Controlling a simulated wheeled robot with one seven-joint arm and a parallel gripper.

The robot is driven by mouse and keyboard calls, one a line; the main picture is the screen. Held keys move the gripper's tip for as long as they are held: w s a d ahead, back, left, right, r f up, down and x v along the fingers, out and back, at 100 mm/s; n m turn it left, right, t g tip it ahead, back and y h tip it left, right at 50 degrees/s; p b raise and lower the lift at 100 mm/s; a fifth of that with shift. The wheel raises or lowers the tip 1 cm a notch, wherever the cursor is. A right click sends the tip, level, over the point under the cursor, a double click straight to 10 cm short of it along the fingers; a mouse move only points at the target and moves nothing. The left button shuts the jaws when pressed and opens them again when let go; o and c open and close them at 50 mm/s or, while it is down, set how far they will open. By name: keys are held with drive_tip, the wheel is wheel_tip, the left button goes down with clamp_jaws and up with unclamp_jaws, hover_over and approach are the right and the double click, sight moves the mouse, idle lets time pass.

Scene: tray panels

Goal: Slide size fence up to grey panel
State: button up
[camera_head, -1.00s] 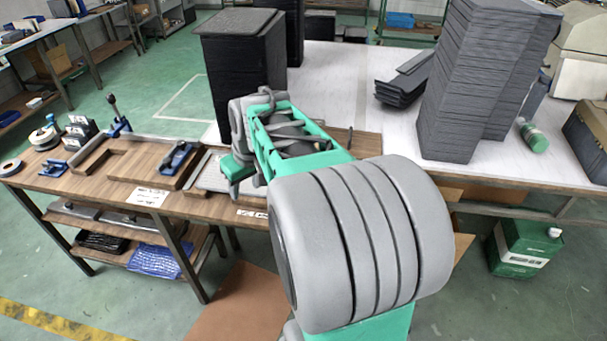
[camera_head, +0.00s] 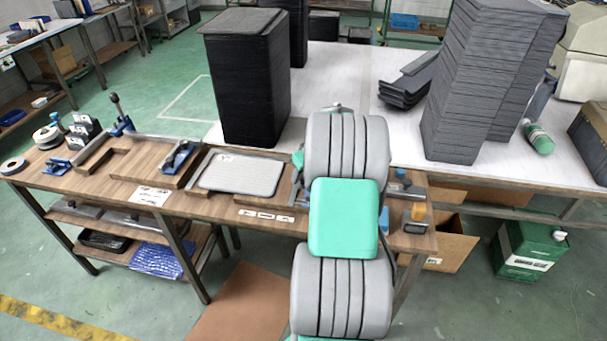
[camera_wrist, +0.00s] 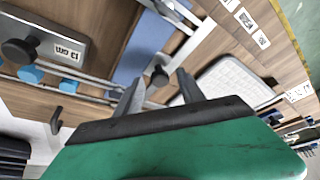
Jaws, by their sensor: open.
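The light grey panel (camera_head: 240,172) lies flat on the wooden bench, left of my arm in the head view. It also shows right of my fingers in the wrist view (camera_wrist: 232,82). Beside it in the wrist view, a metal bar assembly with a black knob (camera_wrist: 159,75) lies across the bench; it looks like the size fence, but I cannot tell for sure. My gripper (camera_wrist: 160,92) is open, its two fingers apart, close to the black knob. I cannot tell whether they touch it. My arm hides the gripper and this hardware in the head view.
A labelled grey block (camera_wrist: 65,38) with a black knob and blue parts lies left in the wrist view. A tall black stack (camera_head: 245,85) stands behind the grey panel. Another dark stack (camera_head: 475,85) stands on the white table at right. A toggle clamp (camera_head: 120,115) stands at left.

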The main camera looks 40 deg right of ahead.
drive_tip(key=shift+c, duration=0.3)
clamp_jaws()
drive_tip(key=shift+s, duration=0.1)
idle(0.9)
